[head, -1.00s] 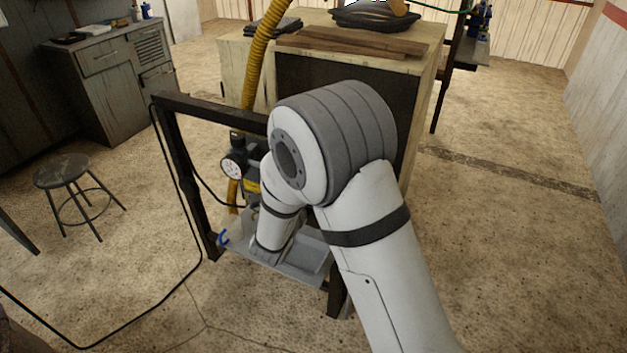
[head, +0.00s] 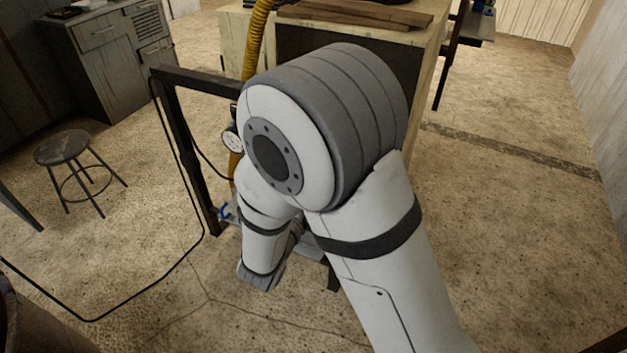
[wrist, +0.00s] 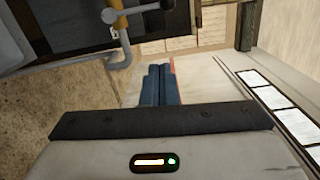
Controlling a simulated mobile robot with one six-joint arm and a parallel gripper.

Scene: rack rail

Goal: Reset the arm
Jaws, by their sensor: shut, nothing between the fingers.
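My white and grey arm fills the middle of the head view, its large elbow joint close to the camera. The forearm reaches down in front of a dark metal frame (head: 185,130); my gripper cannot be made out there. In the wrist view my gripper (wrist: 160,72) shows as two dark blue fingers side by side, shut with nothing between them. They extend past the dark edge of its pale housing, which has a lit orange and green indicator.
A wooden cabinet (head: 430,70) with brown boards (head: 350,14) stands behind my arm. A yellow hose (head: 255,45) and a gauge (head: 232,142) are by the frame. A stool (head: 62,148) and a black cable (head: 150,288) are at left. The floor at right is clear.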

